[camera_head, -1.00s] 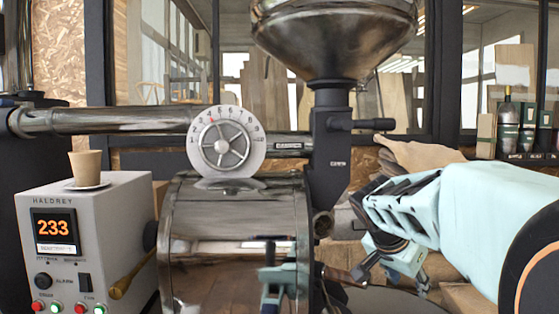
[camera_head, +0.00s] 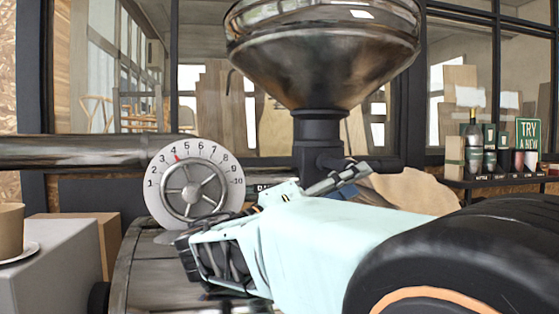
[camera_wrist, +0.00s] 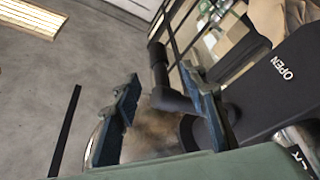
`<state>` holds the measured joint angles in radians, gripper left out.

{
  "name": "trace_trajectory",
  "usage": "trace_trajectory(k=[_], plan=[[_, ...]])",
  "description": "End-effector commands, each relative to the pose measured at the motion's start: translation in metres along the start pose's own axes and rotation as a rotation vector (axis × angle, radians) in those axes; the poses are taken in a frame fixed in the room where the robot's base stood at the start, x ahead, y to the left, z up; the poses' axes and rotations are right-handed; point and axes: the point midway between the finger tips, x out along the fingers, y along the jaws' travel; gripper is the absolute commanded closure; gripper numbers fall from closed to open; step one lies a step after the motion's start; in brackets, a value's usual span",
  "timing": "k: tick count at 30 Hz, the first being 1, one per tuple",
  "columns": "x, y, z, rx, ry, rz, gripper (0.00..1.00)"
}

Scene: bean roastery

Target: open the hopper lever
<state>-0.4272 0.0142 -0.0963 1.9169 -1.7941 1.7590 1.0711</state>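The metal hopper (camera_head: 320,65) narrows into a black neck (camera_head: 318,135) at the centre of the head view. The hopper lever (camera_wrist: 165,82), a dark round handle, shows in the wrist view between my two fingers, nearer the right one. I cannot tell whether it touches either finger. A black block marked OPEN (camera_wrist: 270,85) lies right of the lever.
A numbered dial (camera_head: 194,188) stands on the drum, left of my arm. A pipe (camera_head: 80,150) runs left from it. A cup (camera_head: 11,232) sits on a grey box (camera_head: 60,265). A shelf with bottles and boxes (camera_head: 495,150) is at the far right.

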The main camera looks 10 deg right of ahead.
Motion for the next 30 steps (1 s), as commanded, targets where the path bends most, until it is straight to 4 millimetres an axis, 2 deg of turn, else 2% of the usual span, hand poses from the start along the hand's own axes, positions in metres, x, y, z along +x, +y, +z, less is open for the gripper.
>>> trace_trajectory(k=[16, 21, 30], plan=[[0.090, 0.002, 0.000, -0.002, -0.003, 0.003, 0.61], [0.103, 0.001, 0.000, -0.001, -0.001, 0.002, 0.61], [0.105, 0.000, 0.001, -0.001, -0.001, 0.001, 0.61]])
